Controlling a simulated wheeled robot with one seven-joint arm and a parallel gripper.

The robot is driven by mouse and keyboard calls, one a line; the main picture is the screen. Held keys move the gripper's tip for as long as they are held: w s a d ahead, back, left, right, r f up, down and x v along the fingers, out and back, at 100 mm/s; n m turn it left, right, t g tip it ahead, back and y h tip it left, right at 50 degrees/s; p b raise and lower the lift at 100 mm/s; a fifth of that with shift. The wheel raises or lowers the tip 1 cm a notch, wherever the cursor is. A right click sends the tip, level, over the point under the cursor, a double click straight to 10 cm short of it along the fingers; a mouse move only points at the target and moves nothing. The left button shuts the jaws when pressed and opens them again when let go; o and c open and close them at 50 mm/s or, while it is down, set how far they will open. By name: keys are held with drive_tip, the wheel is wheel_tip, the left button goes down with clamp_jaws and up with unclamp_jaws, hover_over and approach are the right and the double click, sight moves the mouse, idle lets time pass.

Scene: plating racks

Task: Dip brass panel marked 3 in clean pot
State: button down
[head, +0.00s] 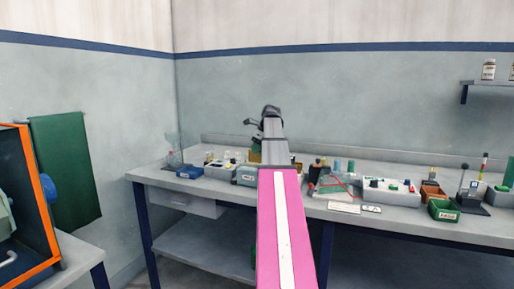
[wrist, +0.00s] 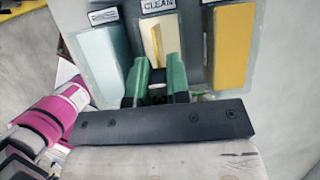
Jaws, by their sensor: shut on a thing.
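In the wrist view my gripper (wrist: 157,78) has two green fingers shut on a thin brass-coloured panel (wrist: 156,40). The panel points away from me, over or into the cream-coloured middle pot (wrist: 146,40), under a label reading CLEAN (wrist: 160,5). In the head view my pink and grey arm reaches over the bench and hides the gripper's fingers, the panel and the pot.
A pale blue pot (wrist: 101,62) stands left of the middle one and a yellow pot (wrist: 231,50) right of it. An orange-edged cabinet (head: 42,205) stands at left.

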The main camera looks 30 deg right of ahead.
sight(257, 157)
drive_tip(key=shift+f, duration=2.15)
drive_tip(key=shift+f, duration=0.1)
drive_tip(key=shift+r, duration=0.2)
idle(3.2)
drive_tip(key=shift+r, duration=4.1)
